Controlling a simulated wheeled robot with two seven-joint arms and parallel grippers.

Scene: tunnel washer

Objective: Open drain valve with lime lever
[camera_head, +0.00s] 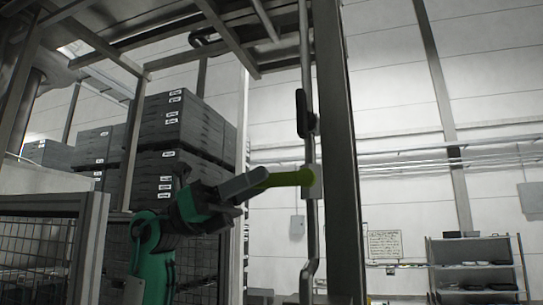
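The lime lever (290,178) sticks out to the left from a vertical pipe (311,230) near the middle of the view. It lies roughly level, tilting slightly down toward its left end. My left gripper (246,186) comes in from the left, with a green and black wrist. A light grey finger-like part overlaps the left end of the lever and hides it. The other finger is not clearly visible, so I cannot tell whether the gripper is closed on the lever or only beside it. My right gripper is not in view.
A dark upright post (340,150) stands just right of the pipe. A black handle-like part (303,112) sits on the pipe above the lever. Stacked grey crates (185,125) and a mesh fence (40,245) are at left. A shelf (475,265) stands far right.

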